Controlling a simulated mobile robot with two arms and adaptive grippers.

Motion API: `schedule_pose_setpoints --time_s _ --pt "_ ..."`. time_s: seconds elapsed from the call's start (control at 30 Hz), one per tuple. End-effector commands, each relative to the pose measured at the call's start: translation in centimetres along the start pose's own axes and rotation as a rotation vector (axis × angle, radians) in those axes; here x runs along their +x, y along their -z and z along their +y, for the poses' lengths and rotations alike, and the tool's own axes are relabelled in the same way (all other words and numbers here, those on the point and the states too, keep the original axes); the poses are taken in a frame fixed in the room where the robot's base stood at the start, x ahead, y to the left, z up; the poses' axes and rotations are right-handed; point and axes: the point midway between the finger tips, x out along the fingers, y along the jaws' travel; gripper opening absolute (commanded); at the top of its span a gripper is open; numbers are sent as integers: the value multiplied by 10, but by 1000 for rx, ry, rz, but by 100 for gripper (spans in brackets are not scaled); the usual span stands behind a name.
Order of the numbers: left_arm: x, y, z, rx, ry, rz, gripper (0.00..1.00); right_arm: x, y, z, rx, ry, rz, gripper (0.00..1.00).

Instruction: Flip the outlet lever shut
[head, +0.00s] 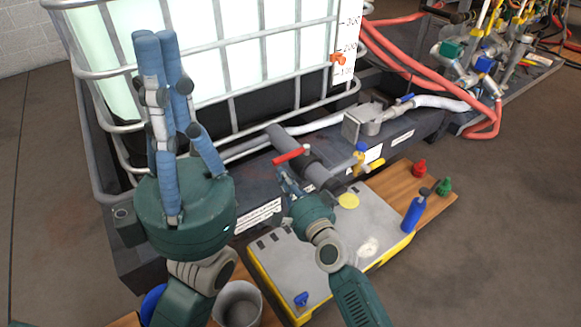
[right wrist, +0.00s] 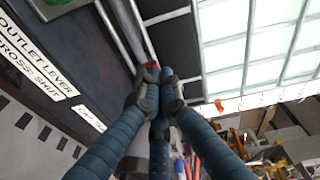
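The red outlet lever (head: 291,155) sits on top of a grey outlet pipe (head: 317,174) below the tank and lies across the pipe in the head view. My right gripper (head: 282,174) is just below the lever's left end, its fingers drawn together. In the right wrist view its fingertips (right wrist: 154,74) meet just short of a small red patch of the lever (right wrist: 152,64). I cannot tell whether they touch it, and nothing shows held. My left gripper (head: 158,38) is raised at the left, its long blue fingers extended and empty.
A caged white tank (head: 200,45) stands behind on a dark pallet. A grey-topped yellow case (head: 285,260) lies in front. A blue bottle (head: 414,211) and red and green caps stand on a wooden board (head: 440,210). A label (right wrist: 35,60) reads "outlet lever", "cross: shut".

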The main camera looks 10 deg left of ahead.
Motion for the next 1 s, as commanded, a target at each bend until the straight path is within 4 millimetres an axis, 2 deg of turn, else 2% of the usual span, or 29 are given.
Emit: schedule_pose_setpoints --time_s 0.2,0.4,0.57,1.0 --pt "-4 -1 -2 -7 19 -49 0 -16 -35 -10 2 -2 0 0" --pt "-9 0 -2 -11 30 -74 0 -25 -57 -14 1 -2 1 0" --pt "-12 0 -2 -11 32 -79 0 -27 -62 -13 -1 -2 1 0" --pt "-12 0 -2 -12 32 -79 0 -27 -62 -13 -1 -1 1 0"
